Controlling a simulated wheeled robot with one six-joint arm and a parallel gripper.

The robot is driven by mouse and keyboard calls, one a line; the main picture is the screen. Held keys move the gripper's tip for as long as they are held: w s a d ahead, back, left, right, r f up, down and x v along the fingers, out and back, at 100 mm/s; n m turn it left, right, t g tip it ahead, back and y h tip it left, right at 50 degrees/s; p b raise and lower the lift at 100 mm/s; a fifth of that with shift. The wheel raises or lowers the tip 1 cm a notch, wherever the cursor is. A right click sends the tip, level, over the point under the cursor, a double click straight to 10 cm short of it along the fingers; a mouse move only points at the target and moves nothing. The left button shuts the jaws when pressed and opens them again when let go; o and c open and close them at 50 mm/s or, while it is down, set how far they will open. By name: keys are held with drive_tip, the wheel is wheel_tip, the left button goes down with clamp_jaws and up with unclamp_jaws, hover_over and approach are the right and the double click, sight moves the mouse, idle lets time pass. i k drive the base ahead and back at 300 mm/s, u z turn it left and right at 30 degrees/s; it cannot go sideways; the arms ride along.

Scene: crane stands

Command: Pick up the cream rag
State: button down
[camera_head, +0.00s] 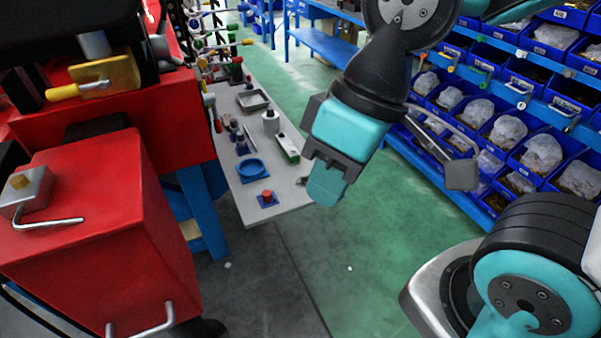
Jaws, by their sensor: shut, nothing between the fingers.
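My gripper (326,183) hangs in the middle of the head view, fingers pointing down and closed together with nothing between them. It is in front of the right edge of a narrow grey table (262,150) and above the green floor. I cannot make out a cream rag anywhere in this view. Pale crumpled bundles (541,152) lie in the blue bins on the right, but I cannot tell what they are.
A red cabinet (95,225) fills the left. Blue bin shelves (470,68) line the right.

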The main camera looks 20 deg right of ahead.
sight(225, 118)
drive_tip(key=z, duration=1.6)
drive_tip(key=i, duration=2.6)
drive_tip(key=u, duration=3.5)
drive_tip(key=i, duration=0.45)
drive_tip(key=u, duration=0.1)
